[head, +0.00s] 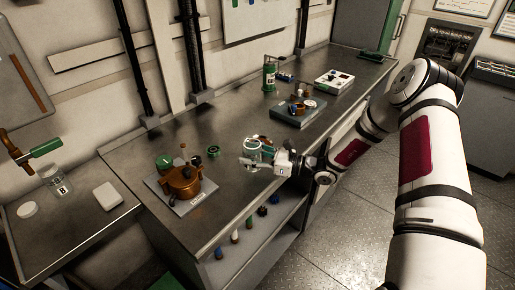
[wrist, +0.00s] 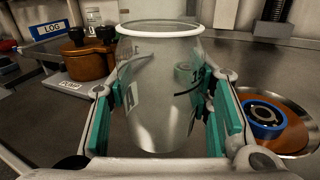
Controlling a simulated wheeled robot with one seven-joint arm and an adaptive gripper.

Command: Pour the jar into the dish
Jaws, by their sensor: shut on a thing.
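My gripper (head: 259,159) is shut on a clear glass jar (head: 252,149), holding it upright over the bench. In the wrist view the jar (wrist: 160,95) stands between the green-padded fingers (wrist: 163,112), with its white-rimmed mouth up. It bears dark lettering, partly readable, with an A; I cannot make out any contents. A shallow round dish (wrist: 304,133) with a shiny rim and brown inside is right of the jar in the wrist view. A blue ring-shaped part (wrist: 265,118) appears in it. In the head view the dish is largely hidden around my gripper.
A copper-brown pump (head: 182,182) stands on a labelled plate left of my gripper. A green ring (head: 213,151) lies behind it. A grey tray of parts (head: 299,113) and a green cylinder (head: 270,75) are farther right. Another jar marked B (head: 55,181) stands far left.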

